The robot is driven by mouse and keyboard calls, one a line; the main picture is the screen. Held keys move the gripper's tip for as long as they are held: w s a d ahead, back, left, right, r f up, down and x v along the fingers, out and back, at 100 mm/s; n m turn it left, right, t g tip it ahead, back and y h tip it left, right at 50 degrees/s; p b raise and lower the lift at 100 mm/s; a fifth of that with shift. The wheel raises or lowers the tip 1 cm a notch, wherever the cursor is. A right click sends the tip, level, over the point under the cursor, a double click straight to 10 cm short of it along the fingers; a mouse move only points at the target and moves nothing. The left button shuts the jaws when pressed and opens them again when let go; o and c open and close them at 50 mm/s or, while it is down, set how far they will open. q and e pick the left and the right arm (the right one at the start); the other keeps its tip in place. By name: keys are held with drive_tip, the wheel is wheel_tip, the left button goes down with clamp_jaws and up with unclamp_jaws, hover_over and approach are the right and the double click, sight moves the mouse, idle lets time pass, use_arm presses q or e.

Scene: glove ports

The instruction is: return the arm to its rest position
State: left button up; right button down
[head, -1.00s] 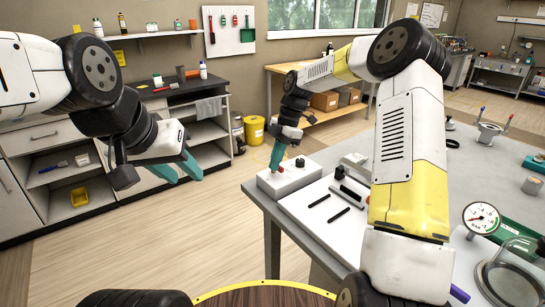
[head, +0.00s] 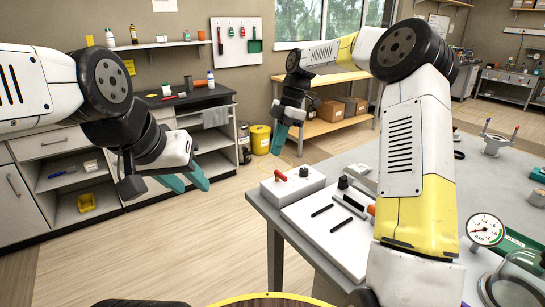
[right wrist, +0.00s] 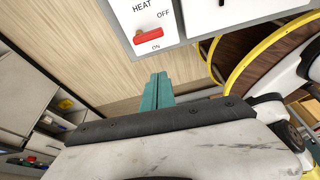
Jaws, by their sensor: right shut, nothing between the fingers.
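My right gripper (head: 280,147) is in the air above and a little behind the white switch box at the table's left corner. Its teal fingers (right wrist: 157,92) are shut together and empty in the right wrist view, apart from the box. The box (head: 306,187) carries a red switch lever (head: 280,175), which also shows in the right wrist view (right wrist: 148,36) between the labels OFF and ON, nearer ON. My left gripper (head: 189,180) hangs at the left over the floor, in front of the cabinets. Its two teal fingers are spread apart with nothing between them.
The grey table (head: 400,150) holds a white panel (head: 335,235) with black slots and knobs, a pressure gauge (head: 485,230) and a glass-lidded vessel (head: 515,285). A dark counter (head: 190,98) stands behind the left arm. Open floor lies between counter and table.

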drive_tip(key=shift+r, duration=0.3)
drive_tip(key=s+d+r+m+t+h, duration=0.1)
drive_tip(key=s+d+r+m+t, duration=0.2)
drive_tip(key=s+m, duration=0.4)
drive_tip(key=s+d+r+m+t+h, duration=0.1)
drive_tip(key=s+d+r+m, duration=0.2)
drive_tip(key=s+r+m, duration=0.4)
drive_tip(key=s+d+f+m+t, duration=0.1)
drive_tip(key=s+d+m+t, duration=0.1)
drive_tip(key=s+m, duration=0.2)
drive_tip(key=s+d+f+m+t, duration=0.2)
drive_tip(key=s+m, duration=0.3)
drive_tip(key=s, duration=0.6)
drive_tip(key=shift+s+d+y, duration=0.25)
drive_tip(key=shift+d+y, duration=0.1)
drive_tip(key=shift+y, duration=0.05)
